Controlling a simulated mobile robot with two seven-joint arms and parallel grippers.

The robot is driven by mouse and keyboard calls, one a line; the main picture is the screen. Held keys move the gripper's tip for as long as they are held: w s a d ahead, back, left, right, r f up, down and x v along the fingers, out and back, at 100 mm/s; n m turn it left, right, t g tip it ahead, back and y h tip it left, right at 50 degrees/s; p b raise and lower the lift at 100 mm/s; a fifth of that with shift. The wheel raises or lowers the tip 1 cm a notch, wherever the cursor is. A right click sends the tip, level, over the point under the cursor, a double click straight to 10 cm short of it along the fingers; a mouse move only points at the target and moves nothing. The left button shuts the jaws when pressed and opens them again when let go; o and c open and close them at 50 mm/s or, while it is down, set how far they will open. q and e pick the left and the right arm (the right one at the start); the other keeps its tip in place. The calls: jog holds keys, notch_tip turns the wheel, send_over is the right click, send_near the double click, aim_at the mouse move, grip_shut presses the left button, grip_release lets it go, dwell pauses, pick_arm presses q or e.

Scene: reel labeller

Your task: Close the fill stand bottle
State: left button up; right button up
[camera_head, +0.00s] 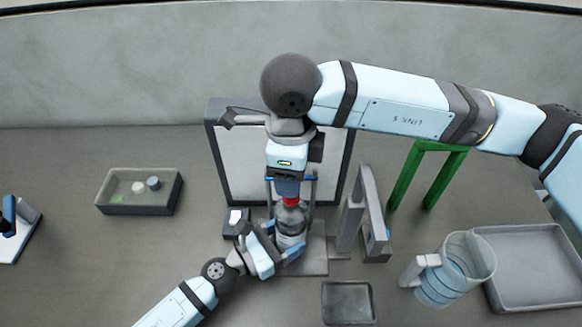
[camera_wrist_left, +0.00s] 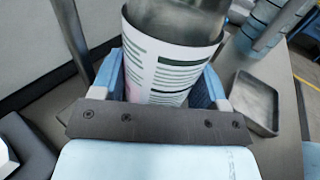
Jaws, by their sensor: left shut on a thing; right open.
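The fill stand bottle (camera_head: 291,224) stands upright on the fill stand's base plate (camera_head: 312,262), with a red cap (camera_head: 291,201) at its top. My left gripper (camera_head: 283,249) is shut around the bottle's lower body. The left wrist view shows the bottle's white printed label (camera_wrist_left: 165,75) between the blue fingers of the left gripper (camera_wrist_left: 160,92). My right gripper (camera_head: 290,189) points down from above and is open, right over the red cap. Its housing hides part of the view there, so I cannot tell whether its fingers touch the cap or how the cap sits.
A framed panel (camera_head: 232,168) stands behind the bottle. A grey upright bracket (camera_head: 369,215) is close on the right, with a green frame (camera_head: 405,178) beyond. A clear jug (camera_head: 466,262), a large tray (camera_head: 540,270) and a small tray (camera_head: 348,303) lie right. A parts bin (camera_head: 140,207) is left.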

jog(key=n, duration=0.1)
jog(key=r+n, duration=0.1)
jog(key=n, duration=0.2)
jog(key=shift+r+n, duration=0.3)
jog(key=n, duration=0.2)
jog(key=r+n, duration=0.1)
jog(key=n, duration=0.3)
jog(key=shift+r, duration=0.4)
jog(key=shift+f, duration=0.1)
send_over(291, 223)
jog(key=w, duration=0.3)
jog(key=shift+w+f, duration=0.1)
jog(key=shift+f, duration=3.8)
jog(key=c, duration=0.9)
